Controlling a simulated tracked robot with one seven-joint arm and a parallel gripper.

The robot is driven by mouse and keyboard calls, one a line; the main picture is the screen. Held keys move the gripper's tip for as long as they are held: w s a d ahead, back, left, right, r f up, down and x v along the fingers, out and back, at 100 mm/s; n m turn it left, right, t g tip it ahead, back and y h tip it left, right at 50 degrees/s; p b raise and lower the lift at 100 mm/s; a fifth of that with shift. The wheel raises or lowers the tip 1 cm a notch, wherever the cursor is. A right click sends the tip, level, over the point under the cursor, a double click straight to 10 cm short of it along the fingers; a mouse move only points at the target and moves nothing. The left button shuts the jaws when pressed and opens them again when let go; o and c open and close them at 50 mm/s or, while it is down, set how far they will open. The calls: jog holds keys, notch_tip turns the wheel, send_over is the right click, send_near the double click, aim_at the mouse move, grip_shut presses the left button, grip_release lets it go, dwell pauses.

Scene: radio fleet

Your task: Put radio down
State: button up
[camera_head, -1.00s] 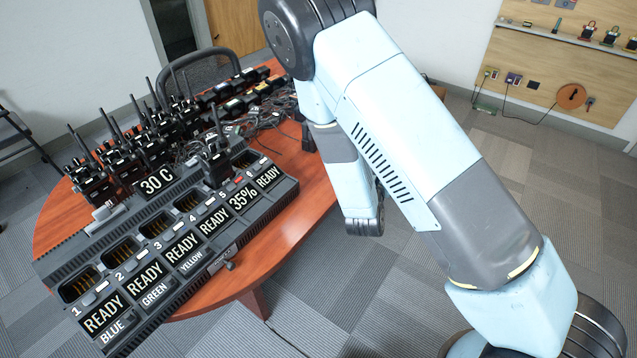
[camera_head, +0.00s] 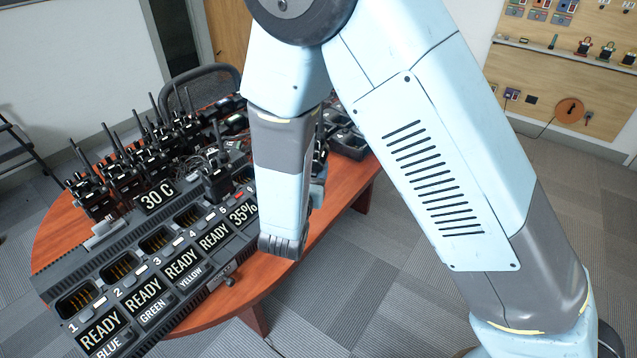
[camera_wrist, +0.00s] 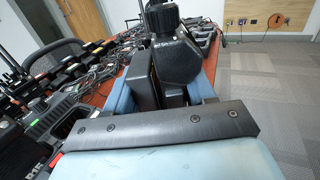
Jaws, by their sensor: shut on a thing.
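In the wrist view a black radio (camera_wrist: 167,60) with a thick knob and antenna base stands upright between the blue fingers of my gripper (camera_wrist: 165,98), which is shut on it. The radio's lower part is hidden by the gripper's dark front plate. In the head view my gripper (camera_head: 317,190) is mostly hidden behind my forearm, and only a dark sliver of the held radio (camera_head: 321,150) shows beside it. The black multi-slot charger (camera_head: 215,262) lies on the table left of my gripper, with a radio (camera_head: 215,180) standing in one slot and several slots empty.
The oval wooden table (camera_head: 344,190) carries rows of upright radios (camera_head: 125,170) at the back left and another dark charger or tray (camera_head: 348,143) at the right. Cables (camera_wrist: 100,67) lie behind the charger. A chair (camera_head: 205,82) stands behind. Floor is clear at right.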

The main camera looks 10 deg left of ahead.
jog(key=shift+w+a+f, duration=0.2)
jog(key=shift+w+f, duration=1.35)
jog(key=shift+f, duration=0.25)
jog(key=shift+w+a+f, duration=0.15)
jog(key=shift+w+f, duration=1.35)
jog(key=shift+f, duration=0.35)
jog(key=shift+w+a+f, duration=0.2)
jog(key=shift+w+f, duration=1.35)
jog(key=shift+f, duration=0.25)
jog(key=shift+f, duration=0.1)
jog(key=o, duration=1.4)
jog(key=shift+c, duration=0.2)
jog(key=s, duration=1.2)
